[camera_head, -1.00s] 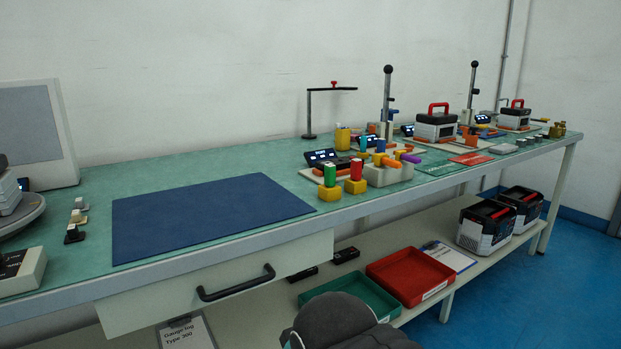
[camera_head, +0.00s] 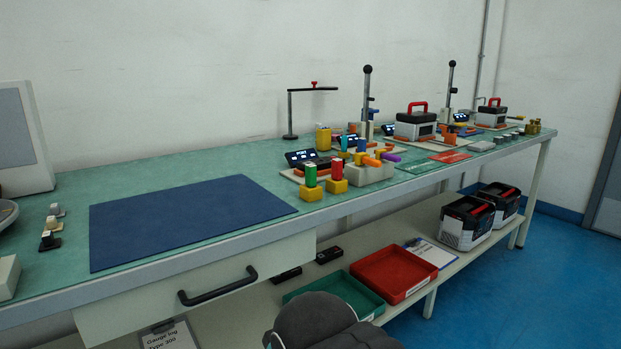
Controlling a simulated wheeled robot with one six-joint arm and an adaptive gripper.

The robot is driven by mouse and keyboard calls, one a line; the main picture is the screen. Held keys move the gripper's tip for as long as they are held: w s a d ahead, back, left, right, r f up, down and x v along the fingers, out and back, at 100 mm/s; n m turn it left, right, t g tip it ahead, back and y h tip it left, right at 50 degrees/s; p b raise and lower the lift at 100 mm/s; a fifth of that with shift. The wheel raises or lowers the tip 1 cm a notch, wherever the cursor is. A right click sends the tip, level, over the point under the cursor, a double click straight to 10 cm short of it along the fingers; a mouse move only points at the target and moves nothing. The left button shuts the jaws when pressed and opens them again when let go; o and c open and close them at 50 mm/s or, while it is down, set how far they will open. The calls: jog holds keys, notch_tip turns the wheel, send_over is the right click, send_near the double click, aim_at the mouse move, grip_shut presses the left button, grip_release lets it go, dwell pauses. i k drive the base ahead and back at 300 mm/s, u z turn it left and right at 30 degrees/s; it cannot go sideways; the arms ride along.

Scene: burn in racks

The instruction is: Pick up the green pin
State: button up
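The green pin (camera_head: 310,176) stands upright in a yellow block (camera_head: 311,193) near the front edge of the bench, just right of the blue mat. A red pin (camera_head: 336,172) stands in another yellow block (camera_head: 337,187) right beside it. A dark grey rounded part of my arm shows at the bottom edge. My gripper is not in view, so its state is hidden.
The blue mat (camera_head: 185,220) lies flat and empty on the green bench top. A pale block (camera_head: 369,174) with coloured pins stands right of the red pin. Below are a drawer handle (camera_head: 218,287), a green tray (camera_head: 333,297) and a red tray (camera_head: 394,273).

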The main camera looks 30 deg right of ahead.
aim_at(310, 169)
jog(key=z, duration=0.5)
jog(key=k, duration=0.6)
jog(key=z, duration=1.25)
jog(key=i, duration=1.05)
jog(key=u, duration=0.8)
jog(key=i, duration=0.5)
jog(key=u, duration=0.55)
